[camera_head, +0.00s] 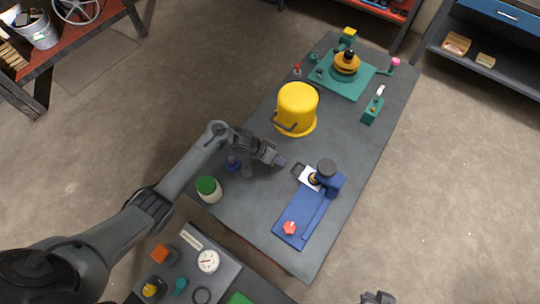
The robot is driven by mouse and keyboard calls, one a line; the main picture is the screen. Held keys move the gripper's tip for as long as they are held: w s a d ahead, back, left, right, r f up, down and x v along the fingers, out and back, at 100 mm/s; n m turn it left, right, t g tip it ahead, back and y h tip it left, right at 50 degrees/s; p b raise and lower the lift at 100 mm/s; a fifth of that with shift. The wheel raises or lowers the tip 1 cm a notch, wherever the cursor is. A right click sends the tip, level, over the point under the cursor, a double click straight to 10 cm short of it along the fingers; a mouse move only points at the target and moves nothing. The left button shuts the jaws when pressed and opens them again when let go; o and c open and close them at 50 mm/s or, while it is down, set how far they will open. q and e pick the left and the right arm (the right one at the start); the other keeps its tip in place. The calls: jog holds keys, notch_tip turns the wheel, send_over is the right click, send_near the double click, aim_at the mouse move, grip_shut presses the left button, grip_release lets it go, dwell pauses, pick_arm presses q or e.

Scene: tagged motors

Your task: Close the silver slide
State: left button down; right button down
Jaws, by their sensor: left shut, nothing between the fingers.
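A blue fixture (304,217) lies on the grey table, with a dark round knob on its upright block and a red knob at its near end. A pale silver-white slide plate (309,180) sticks out from the left of the upright block, with a dark loop handle (298,170) at its outer end. My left gripper (281,161) is shut and empty, just left of the handle and apart from it as far as I can tell. My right gripper (378,298) shows only partly at the bottom edge; its fingers are unclear.
A yellow bucket (297,107) stands behind my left gripper. A green-lidded jar (208,189) and a small blue object (233,162) are by the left arm. A teal fixture (341,83) and a teal block (372,110) stand farther back. The table's right side is clear.

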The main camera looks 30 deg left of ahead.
aim_at(293, 168)
pick_arm(q)
jog(key=shift+s+d+r, duration=0.1)
jog(key=shift+d+r, duration=0.05)
jog(key=shift+d, duration=0.55)
jog(key=shift+s+d+r, duration=0.1)
jog(key=shift+d+r, duration=0.05)
jog(key=shift+d, duration=0.55)
jog(key=shift+d, duration=0.1)
jog(key=shift+s+d+r+p, duration=0.1)
jog(key=shift+d+r+p, duration=0.1)
jog(key=shift+d+p, duration=0.9)
jog(key=shift+d, duration=0.1)
jog(key=shift+f, duration=0.15)
